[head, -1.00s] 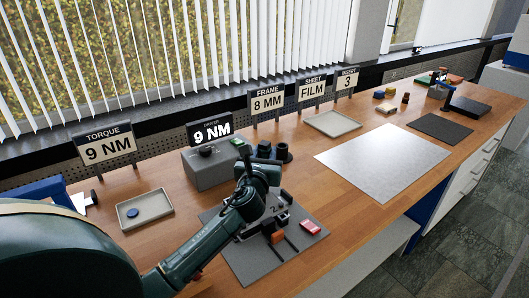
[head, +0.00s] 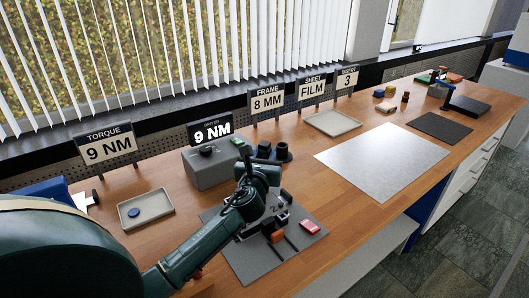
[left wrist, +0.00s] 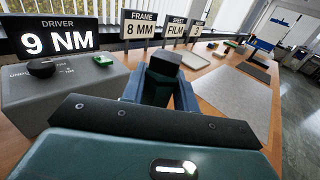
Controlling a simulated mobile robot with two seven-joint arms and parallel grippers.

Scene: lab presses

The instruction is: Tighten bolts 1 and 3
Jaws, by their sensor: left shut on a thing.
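My left gripper (head: 264,176) is over the dark fixture (head: 277,216) on the grey mat (head: 250,262). In the left wrist view the left gripper (left wrist: 160,88) is shut on a dark, block-topped tool (left wrist: 164,63), which looks like the driver and stands up between the fingers. The fixture has a label reading 2 and an orange block (head: 277,237). The bolts and the tool's lower end are hidden behind my gripper and arm. The grey driver box (head: 208,168) has a black knob, a green button and a sign reading 9 NM (head: 211,130). My right gripper is not in view.
A torque sign (head: 106,147) also reads 9 NM. A tray (head: 123,222) holds a blue disc. Dark round holders (head: 282,153) stand behind the fixture. A pale sheet (head: 383,160) and an empty tray (head: 333,132) lie to the right.

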